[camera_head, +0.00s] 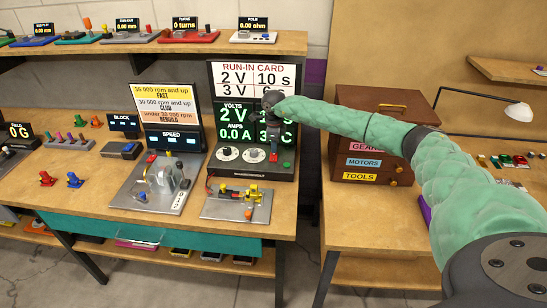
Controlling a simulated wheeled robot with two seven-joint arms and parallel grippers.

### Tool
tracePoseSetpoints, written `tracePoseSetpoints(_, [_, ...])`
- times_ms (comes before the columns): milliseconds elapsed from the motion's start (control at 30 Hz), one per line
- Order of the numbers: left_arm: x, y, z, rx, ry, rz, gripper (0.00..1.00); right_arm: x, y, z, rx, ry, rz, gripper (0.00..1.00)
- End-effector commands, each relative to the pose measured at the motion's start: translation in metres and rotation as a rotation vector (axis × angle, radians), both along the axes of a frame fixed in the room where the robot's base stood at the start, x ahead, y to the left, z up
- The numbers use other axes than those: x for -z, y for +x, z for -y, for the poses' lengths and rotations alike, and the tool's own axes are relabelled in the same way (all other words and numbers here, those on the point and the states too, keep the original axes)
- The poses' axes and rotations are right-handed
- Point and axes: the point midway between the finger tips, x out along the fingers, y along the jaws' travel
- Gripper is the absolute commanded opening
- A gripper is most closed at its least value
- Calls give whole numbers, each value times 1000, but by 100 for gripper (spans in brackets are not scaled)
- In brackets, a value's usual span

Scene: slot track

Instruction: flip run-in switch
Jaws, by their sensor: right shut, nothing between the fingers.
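The black run-in power unit (251,172) stands at the back right of the left bench. Its green display (236,116) reads 2 V and 0.0 A; the right part is partly covered by my arm. Two white dials (228,154) and a green button (286,164) are on its panel. A small red switch (273,157) sits right of the dials; its position is too small to tell. My right gripper (273,143) is shut and empty, pointing down just above the red switch; I cannot tell whether they touch. My left gripper is not in view.
A run-in card (250,68) stands above the display. A grey plate with a yellow fixture (237,203) lies in front of the unit. The speed station (155,185) is to its left. A wooden drawer chest (378,140) stands right, near my arm.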

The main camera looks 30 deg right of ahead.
Motion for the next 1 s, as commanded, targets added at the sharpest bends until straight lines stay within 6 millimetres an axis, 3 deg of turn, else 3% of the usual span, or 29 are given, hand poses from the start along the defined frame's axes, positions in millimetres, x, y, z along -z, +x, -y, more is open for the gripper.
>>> tracePoseSetpoints(1000, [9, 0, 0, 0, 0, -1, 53, 12, 0, 0, 0, 0, 0, 0])
